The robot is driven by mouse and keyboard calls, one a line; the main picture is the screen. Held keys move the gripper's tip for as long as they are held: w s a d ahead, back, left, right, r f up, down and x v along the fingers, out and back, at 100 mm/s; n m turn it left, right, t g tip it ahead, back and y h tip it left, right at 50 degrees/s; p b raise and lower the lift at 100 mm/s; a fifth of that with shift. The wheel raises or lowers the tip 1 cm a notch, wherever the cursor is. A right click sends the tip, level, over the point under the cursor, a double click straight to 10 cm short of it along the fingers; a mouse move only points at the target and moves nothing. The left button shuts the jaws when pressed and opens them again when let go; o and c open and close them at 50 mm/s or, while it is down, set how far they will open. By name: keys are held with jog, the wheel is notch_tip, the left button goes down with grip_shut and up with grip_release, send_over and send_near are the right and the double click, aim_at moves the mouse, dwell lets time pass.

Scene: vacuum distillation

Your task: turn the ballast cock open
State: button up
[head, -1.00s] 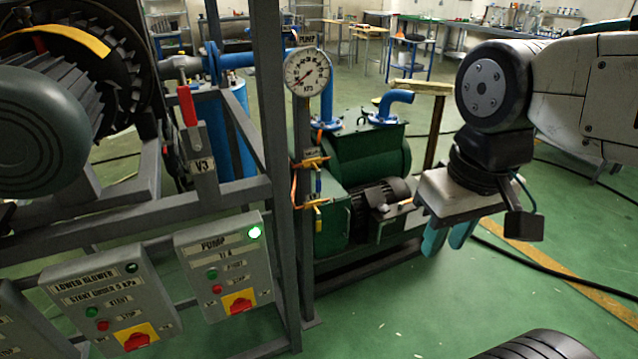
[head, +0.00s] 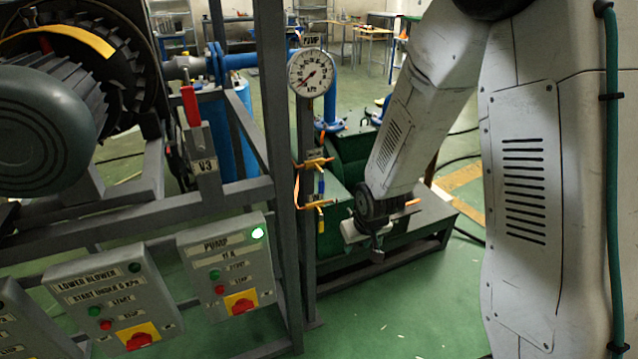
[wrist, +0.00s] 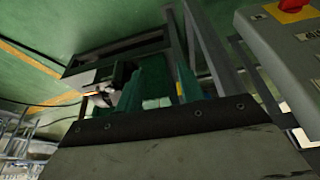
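A round gauge (head: 310,72) tops the post. The green pump (head: 344,170) stands behind it, partly hidden by my arm. The pump control box (head: 228,265), with a lit green lamp, hangs on the frame left of the post. Green floor (head: 400,310) is clear in front.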

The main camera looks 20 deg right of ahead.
jog(key=w+f+t, duration=0.3)
jog(key=w+f, duration=0.2)
jog(key=w, duration=0.1)
jog(key=t+y, duration=0.2)
jog(key=t, duration=0.9)
send_near(322, 186)
jog(key=shift+n, duration=0.3)
jog(key=w, duration=0.4)
jog(key=shift+w+a+f, duration=0.15)
jog(key=shift+w+f, duration=0.15)
jog(key=shift+w+r, duration=0.2)
jog(key=w, duration=0.5)
jog(key=w+a, duration=0.1)
jog(key=w, duration=0.1)
jog(key=shift+w, duration=0.15)
grip_shut()
